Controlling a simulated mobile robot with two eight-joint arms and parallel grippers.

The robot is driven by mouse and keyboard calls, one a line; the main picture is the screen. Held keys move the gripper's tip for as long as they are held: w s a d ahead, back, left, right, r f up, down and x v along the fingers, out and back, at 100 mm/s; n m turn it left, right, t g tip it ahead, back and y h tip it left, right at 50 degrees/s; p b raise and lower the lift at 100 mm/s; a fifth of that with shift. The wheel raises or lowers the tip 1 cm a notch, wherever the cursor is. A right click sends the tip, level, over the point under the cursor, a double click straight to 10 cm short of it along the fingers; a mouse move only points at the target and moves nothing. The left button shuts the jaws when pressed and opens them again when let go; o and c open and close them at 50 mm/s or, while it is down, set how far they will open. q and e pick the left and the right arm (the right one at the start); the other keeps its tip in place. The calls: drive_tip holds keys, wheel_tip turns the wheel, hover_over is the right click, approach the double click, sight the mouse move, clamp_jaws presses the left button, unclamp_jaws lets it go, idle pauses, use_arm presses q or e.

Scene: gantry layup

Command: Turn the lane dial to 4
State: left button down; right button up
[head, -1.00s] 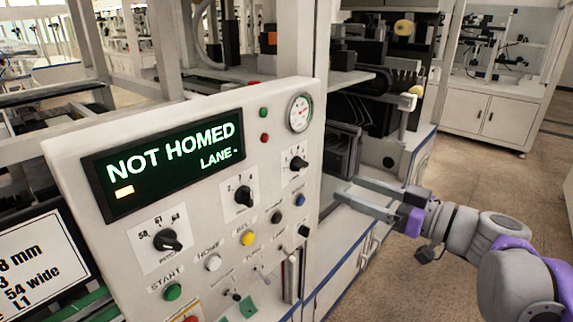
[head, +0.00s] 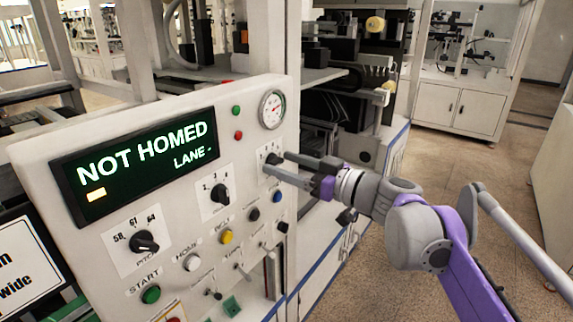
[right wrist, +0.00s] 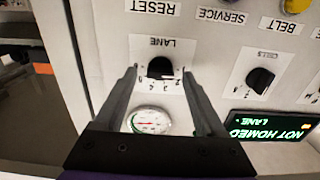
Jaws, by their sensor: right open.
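The lane dial (right wrist: 160,67) is a black knob on a white plate marked LANE, shown upside down in the right wrist view. Numbers run along the plate's gauge side; I cannot read for sure which one it points at. My right gripper (head: 276,162) is open at the panel in the head view and partly covers the dial. In the right wrist view its two fingers stand on either side of the knob, with gaps. The display (head: 140,160) reads NOT HOMED and LANE with a dash. My left gripper is not in view.
A pressure gauge (head: 272,109) sits just above the lane dial. The cells dial (head: 220,193) and pitch dial (head: 145,243) are to its left. Yellow belt button (head: 226,237), blue reset button (head: 277,198) and several switches lie below. Open floor is at the right.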

clamp_jaws()
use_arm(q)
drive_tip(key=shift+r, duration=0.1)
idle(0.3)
